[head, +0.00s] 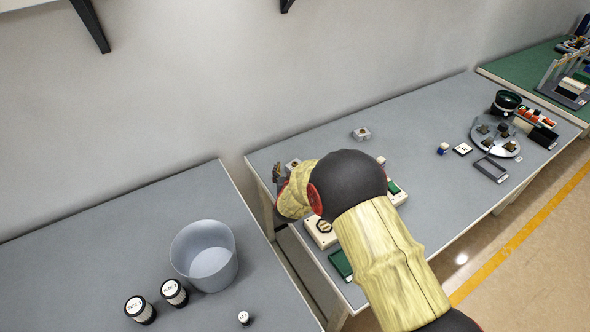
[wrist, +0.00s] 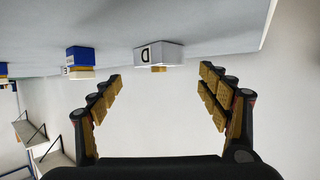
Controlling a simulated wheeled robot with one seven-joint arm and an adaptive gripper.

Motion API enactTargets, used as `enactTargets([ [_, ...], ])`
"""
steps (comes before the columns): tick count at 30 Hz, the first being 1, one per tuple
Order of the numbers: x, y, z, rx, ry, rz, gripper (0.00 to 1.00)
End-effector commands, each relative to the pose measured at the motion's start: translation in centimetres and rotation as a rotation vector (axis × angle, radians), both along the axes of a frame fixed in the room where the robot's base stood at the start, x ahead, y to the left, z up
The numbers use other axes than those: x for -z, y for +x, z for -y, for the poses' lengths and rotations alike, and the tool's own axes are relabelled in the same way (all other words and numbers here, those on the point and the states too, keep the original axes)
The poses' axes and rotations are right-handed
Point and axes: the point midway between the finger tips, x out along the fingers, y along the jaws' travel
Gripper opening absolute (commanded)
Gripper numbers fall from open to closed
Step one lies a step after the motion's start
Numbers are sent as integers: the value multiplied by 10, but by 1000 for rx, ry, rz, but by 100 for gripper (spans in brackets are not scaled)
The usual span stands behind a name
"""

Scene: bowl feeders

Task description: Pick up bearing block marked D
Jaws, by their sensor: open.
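The bearing block marked D (wrist: 172,54) is a pale block with a black D on a white label and a brass-coloured part. It sits on the grey table at the top of the wrist view, which looks upside down. It lies ahead of my gripper (wrist: 160,85), between the lines of the two fingers and apart from both. My gripper is open and empty. In the head view my gripper (head: 277,173) is at the table's left end, partly hidden by my arm. A pale block (head: 292,165) shows beside it; its letter cannot be read.
A blue and white block (wrist: 80,60) stands left of block D in the wrist view. Another pale block (head: 361,133) stands farther back on the table (head: 420,120). A clear bin (head: 205,256) and dark jars (head: 140,309) stand on the left table. A round feeder (head: 497,137) is at right.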

Motion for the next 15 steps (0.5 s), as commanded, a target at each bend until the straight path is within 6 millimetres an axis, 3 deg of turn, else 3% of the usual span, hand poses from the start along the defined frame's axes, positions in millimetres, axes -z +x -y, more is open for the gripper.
enactTargets([
  [10, 19, 41, 2, 0, 1, -1, 76],
  [15, 22, 52, 2, -1, 0, -2, 76],
])
